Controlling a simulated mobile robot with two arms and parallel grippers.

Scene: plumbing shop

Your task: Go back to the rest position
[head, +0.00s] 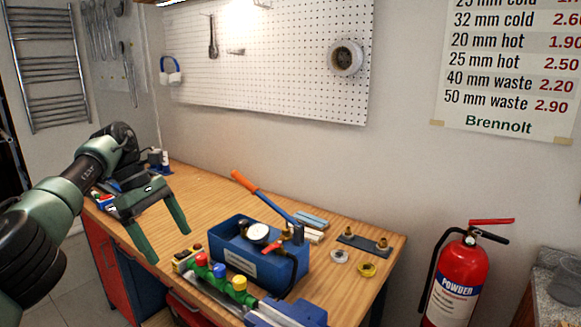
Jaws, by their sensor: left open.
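My left gripper (165,240) is open and empty, with its two green fingers apart. It hangs over the front left part of the wooden workbench (205,192), to the left of a blue test pump. Its arm comes in from the left edge. No object lies between the fingers. My right gripper is not in view.
The blue pump box (284,270) with a gauge and orange handle (245,182) stands on the bench. Small fittings (367,270) lie right. A fire extinguisher (457,281) stands beyond the bench's right end.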

